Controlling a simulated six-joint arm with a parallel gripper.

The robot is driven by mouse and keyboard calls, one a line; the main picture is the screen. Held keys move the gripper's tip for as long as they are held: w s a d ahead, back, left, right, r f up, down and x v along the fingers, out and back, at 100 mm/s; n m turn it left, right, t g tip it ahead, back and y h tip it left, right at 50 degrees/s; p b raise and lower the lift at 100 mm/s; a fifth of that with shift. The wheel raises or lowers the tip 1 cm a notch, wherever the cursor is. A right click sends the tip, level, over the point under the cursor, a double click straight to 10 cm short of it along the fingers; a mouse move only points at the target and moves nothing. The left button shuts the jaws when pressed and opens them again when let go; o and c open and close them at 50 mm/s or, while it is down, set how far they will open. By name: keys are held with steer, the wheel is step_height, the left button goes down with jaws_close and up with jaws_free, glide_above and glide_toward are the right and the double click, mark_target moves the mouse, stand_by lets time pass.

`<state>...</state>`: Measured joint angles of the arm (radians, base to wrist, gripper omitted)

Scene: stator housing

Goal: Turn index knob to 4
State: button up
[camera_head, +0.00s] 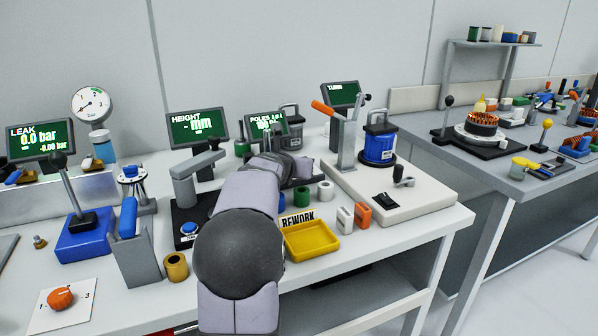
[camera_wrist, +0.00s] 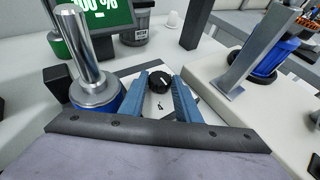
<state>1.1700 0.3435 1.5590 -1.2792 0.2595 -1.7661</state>
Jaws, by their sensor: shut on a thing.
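A black round knob (camera_wrist: 160,81) with a short white pointer line sits on a white plate in the wrist view. A small dark mark is printed on the plate below it, too small to read. My gripper (camera_wrist: 161,86) has its two blue fingers on either side of the knob and is shut on it. In the head view my gripper (camera_head: 292,168) is in front of the POLES screen (camera_head: 268,125), and my arm hides the knob there. The exact number under the pointer cannot be read.
A metal post on a blue base (camera_wrist: 92,82) stands close left of the fingers. A grey upright (camera_wrist: 243,62) and blue canister (camera_wrist: 275,58) are at right. A yellow REWORK tray (camera_head: 312,240) is at the front; an orange knob (camera_head: 60,298) is front left.

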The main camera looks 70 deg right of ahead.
steer(key=shift+w+r+m+g, duration=0.15)
steer(key=shift+w+m+g, duration=0.05)
steer(key=shift+m+g, duration=0.3)
steer(key=o, duration=1)
steer(key=shift+o, duration=0.2)
steer(key=shift+s+n+t, duration=0.2)
steer(key=shift+n+t, duration=0.1)
